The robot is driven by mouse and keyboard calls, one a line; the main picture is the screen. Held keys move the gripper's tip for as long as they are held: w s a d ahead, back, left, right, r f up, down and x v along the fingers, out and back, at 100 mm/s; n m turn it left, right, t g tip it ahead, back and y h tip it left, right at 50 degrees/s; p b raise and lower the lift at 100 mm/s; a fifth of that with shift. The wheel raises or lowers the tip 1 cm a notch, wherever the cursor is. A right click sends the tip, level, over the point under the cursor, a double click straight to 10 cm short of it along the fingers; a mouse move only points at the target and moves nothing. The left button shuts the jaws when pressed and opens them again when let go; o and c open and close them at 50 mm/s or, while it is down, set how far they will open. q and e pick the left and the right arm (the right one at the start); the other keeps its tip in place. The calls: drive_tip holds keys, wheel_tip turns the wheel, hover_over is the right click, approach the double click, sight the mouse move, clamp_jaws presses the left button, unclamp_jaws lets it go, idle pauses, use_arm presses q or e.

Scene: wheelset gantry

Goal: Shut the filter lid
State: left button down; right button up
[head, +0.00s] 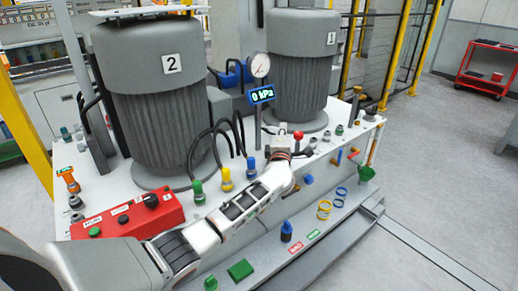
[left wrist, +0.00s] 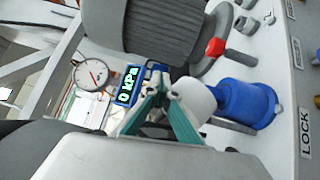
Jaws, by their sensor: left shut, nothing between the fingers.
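My left gripper (head: 283,154) reaches over the front of the grey bench in the head view. In the left wrist view its fingers (left wrist: 159,90) are together and empty. Beyond the fingertips, a white cylinder (left wrist: 197,98) is in line with a wider blue cylindrical body (left wrist: 247,103), which seems to be the filter. I cannot tell whether the fingers touch the white cylinder. No lid can be made out clearly; my gripper and wrist cover this spot in the head view. My right gripper is in neither view.
A gauge (head: 259,65) and a 0 kPa display (head: 262,94) stand behind my gripper. A red knob (head: 298,135) is close by. Two large motors (head: 155,110) (head: 300,75) fill the bench back. A red button box (head: 128,216) sits at left.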

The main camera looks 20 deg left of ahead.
use_arm(q)
drive_tip(key=shift+w+d+f, duration=0.2)
drive_tip(key=shift+w, duration=0.2)
drive_tip(key=shift+w+d+f, duration=0.15)
drive_tip(key=shift+w+d, duration=0.05)
drive_tip(key=shift+w, duration=0.2)
drive_tip(key=shift+w+d+f+m+g+p, duration=0.2)
drive_tip(key=shift+w+d+f+m+g, duration=0.1)
drive_tip(key=shift+w, duration=0.2)
drive_tip(key=shift+w+d+f+m+g+p, duration=0.2)
drive_tip(key=shift+w+d+f, duration=0.1)
drive_tip(key=shift+w, duration=0.2)
drive_tip(key=shift+w+d+f+m+g+h+p, duration=0.3)
drive_tip(key=shift+w+f+m+g+p, duration=0.15)
drive_tip(key=shift+w+m+g, duration=0.15)
drive_tip(key=shift+w+d+f+m+g, duration=0.25)
drive_tip(key=shift+w+f+m+g, duration=0.15)
drive_tip(key=shift+m+g, duration=0.45)
drive_tip(key=shift+f, duration=0.2)
drive_tip(key=shift+w+d+f, duration=0.15)
drive_tip(key=shift+w+f, duration=0.05)
drive_tip(key=shift+f, duration=0.1)
drive_tip(key=shift+w+f, duration=0.15)
idle(0.4)
idle(0.5)
